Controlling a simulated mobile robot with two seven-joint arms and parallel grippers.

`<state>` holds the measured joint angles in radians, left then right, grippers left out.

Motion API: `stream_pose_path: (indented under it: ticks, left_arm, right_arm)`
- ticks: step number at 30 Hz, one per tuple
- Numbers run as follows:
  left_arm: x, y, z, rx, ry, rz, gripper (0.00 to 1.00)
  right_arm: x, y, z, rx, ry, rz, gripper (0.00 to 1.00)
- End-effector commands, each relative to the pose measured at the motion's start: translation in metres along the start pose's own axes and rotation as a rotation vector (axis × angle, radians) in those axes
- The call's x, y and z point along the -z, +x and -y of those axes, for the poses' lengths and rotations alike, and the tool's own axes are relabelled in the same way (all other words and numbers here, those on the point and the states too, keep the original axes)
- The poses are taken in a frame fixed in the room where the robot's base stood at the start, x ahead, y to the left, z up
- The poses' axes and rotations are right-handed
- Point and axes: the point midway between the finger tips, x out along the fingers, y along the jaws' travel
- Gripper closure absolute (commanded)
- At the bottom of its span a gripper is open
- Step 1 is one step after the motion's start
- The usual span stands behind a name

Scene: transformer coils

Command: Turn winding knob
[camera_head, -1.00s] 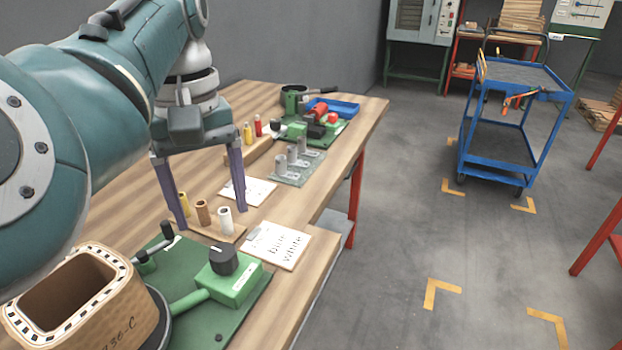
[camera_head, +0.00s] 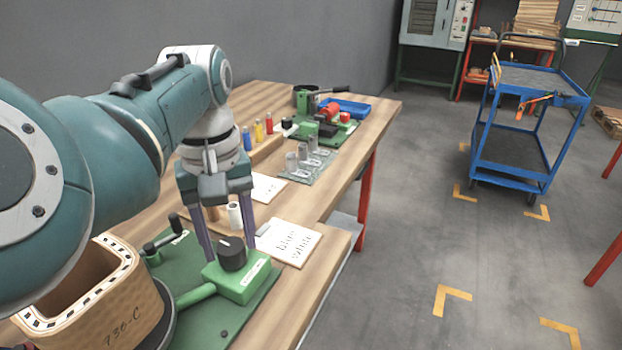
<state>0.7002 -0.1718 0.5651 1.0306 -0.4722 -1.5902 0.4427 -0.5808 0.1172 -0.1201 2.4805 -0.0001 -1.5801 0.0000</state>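The winding knob (camera_head: 232,254) is a black round knob on a green box (camera_head: 242,279). The box sits on a green base plate (camera_head: 212,322) near the front of the wooden bench. My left gripper (camera_head: 230,252) points down with its two purple fingers spread apart. It appears just beyond the knob, with one finger to each side in the picture; the box hides part of the fingertips. No contact with the knob shows, and nothing is seen held. My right gripper is not in view.
A tan coil former marked 730-C (camera_head: 128,312) stands left of the box. Several bottles and a blue tray (camera_head: 343,107) are farther back.

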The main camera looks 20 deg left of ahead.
Motion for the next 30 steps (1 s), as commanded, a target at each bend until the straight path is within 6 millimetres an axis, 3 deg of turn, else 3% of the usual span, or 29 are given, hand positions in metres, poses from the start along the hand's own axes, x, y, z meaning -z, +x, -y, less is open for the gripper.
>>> stream_pose_path:
  ticks: [2,14,30]
  left_arm:
    - [0.000,0.000,0.000,0.000,0.000,0.000,0.54]
    - [0.000,0.000,0.000,0.000,0.000,0.000,0.99]
    - [0.000,-0.003,0.001,0.004,0.127,0.001,1.00]
  right_arm:
    - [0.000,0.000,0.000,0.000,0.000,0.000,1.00]
    - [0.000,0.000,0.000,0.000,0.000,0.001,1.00]
    - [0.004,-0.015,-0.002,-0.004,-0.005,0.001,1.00]
